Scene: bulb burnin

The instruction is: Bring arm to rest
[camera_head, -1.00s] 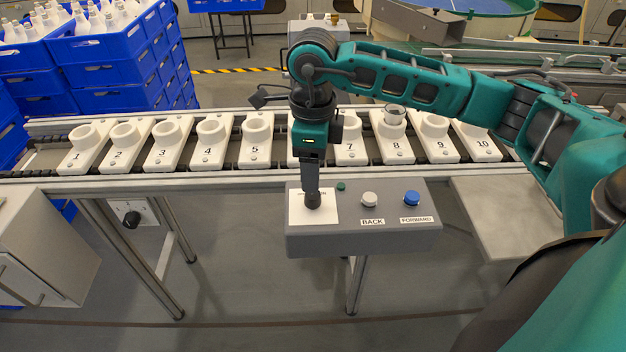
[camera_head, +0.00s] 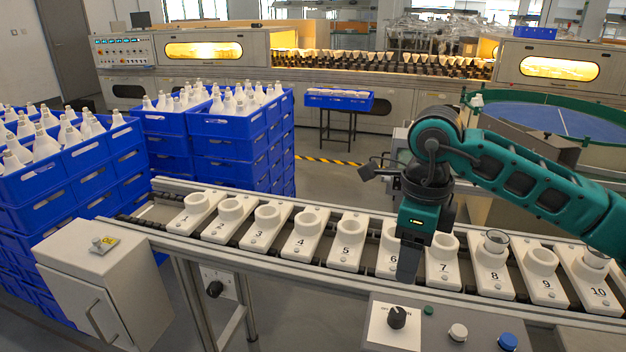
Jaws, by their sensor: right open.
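My right arm (camera_head: 540,180), teal and black, reaches in from the right. Its gripper (camera_head: 407,278) points down in front of the numbered holders, near holders 6 and 7. It is open and holds nothing visible. Below its tip, and apart from it in the picture, is the black knob (camera_head: 397,317) on the grey control panel (camera_head: 480,328). My left gripper is not in view.
A conveyor carries white numbered holders (camera_head: 302,232); a clear cup-like piece sits in holder 8 (camera_head: 494,240). Blue crates (camera_head: 235,130) of white bulbs stand at left. A grey cabinet (camera_head: 105,285) stands front left. A lit machine (camera_head: 205,50) spans the back.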

